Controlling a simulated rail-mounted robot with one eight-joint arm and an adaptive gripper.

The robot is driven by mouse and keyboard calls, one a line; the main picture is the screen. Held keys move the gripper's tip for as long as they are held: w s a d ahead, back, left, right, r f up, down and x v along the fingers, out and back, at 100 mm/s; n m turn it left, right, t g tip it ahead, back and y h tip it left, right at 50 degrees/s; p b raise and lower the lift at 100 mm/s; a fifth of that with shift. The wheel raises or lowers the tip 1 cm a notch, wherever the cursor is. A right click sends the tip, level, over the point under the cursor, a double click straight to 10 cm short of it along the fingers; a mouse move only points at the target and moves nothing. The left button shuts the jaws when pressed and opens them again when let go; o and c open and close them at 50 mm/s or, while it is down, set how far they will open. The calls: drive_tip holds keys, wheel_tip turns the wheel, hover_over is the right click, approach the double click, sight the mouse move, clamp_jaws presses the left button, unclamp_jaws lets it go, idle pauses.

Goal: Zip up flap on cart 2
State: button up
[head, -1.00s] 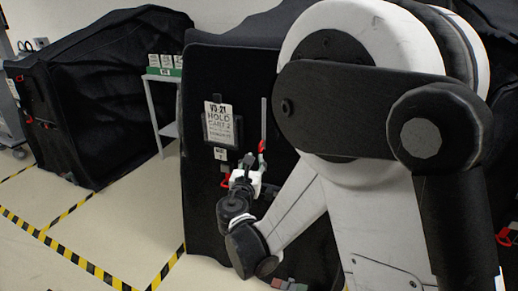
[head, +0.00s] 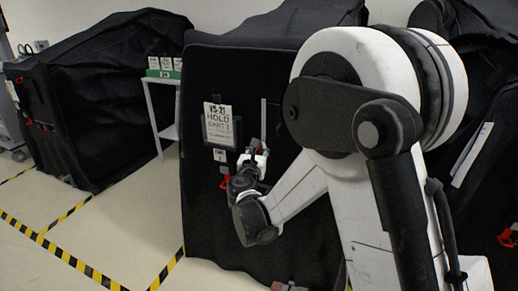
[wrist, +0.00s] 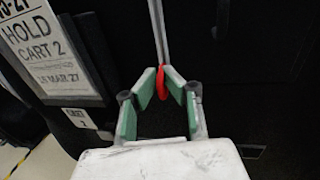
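Cart 2 (head: 225,75) is draped in a black cover with a sign (head: 220,125) reading HOLD CART 2; the sign also shows in the wrist view (wrist: 55,60). A thin grey vertical strip (head: 263,115), apparently the zipper line, runs right of the sign and shows in the wrist view (wrist: 158,30). A red pull tab (wrist: 162,85) hangs at its lower end. My gripper (wrist: 161,84) has its green-padded fingertips closed together with the tab pinched between them. In the head view my gripper (head: 256,150) is small and partly hidden by my wrist.
A red strap (head: 225,183) hangs below the sign. Another black-covered cart (head: 110,90) stands at left, with a small table (head: 165,105) holding a green box (head: 163,74) between. More black covers stand at right. The striped floor at left is clear.

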clamp_jaws()
wheel_tip(320, 180, up, 14)
drive_tip(key=p, duration=0.6)
drive_tip(key=shift+r+p, duration=0.15)
drive_tip(key=shift+p, duration=0.25)
drive_tip(key=shift+o, duration=1.7)
unclamp_jaws()
drive_tip(key=shift+s, duration=0.1)
drive_tip(key=s+a, duration=0.2)
drive_tip(key=s, duration=0.9)
drive_tip(key=shift+s, duration=0.4)
drive_tip(key=shift+d, duration=0.15)
